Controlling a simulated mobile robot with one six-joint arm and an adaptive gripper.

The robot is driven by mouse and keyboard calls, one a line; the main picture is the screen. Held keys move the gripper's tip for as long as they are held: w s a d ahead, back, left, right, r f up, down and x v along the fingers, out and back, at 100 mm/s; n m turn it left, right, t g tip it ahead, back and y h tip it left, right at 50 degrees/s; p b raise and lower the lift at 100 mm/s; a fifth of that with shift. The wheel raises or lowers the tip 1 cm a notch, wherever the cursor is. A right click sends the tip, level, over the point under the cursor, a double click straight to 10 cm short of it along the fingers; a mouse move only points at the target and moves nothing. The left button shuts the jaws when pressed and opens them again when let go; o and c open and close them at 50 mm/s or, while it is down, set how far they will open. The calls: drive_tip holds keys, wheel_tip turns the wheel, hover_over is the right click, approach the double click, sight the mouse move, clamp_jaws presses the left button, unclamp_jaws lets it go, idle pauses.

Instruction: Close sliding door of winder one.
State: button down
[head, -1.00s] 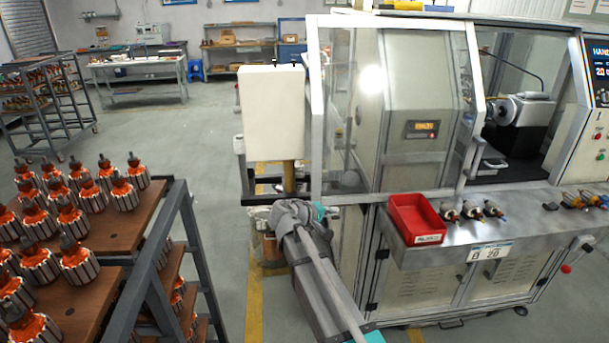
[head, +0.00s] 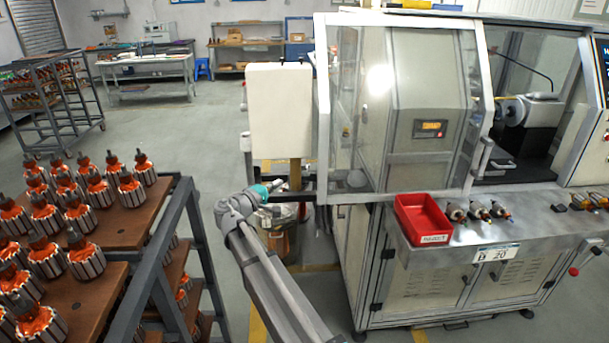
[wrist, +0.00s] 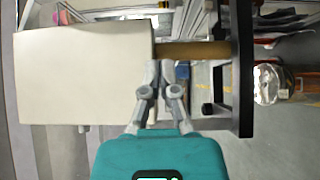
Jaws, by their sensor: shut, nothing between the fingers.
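The winder's sliding door (head: 345,100) is a clear panel in a pale metal frame. It stands at the left part of the winder (head: 425,80) in the head view. Its upright handle (head: 479,165) is on the door's right edge. The opening to the right of the door is uncovered, with the spindle unit (head: 530,110) visible inside. My gripper (head: 279,184) is left of the door, below the white box (head: 282,110), and apart from the handle. In the wrist view my gripper (wrist: 166,68) is shut and empty beside the white box (wrist: 85,75). The door handle is not recognisable there.
A rack of orange armatures (head: 130,215) stands at the left. A red bin (head: 422,218) and several small armatures (head: 478,209) lie on the winder's front ledge (head: 520,228). The floor between rack and winder is mostly clear, apart from my arm.

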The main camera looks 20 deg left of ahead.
drive_tip(key=shift+w, duration=0.15)
drive_tip(key=s+d+x, duration=0.1)
drive_tip(key=d+x, duration=0.1)
drive_tip(key=x, duration=1)
drive_tip(key=shift+w+d, duration=0.2)
drive_tip(key=shift+d, duration=0.35)
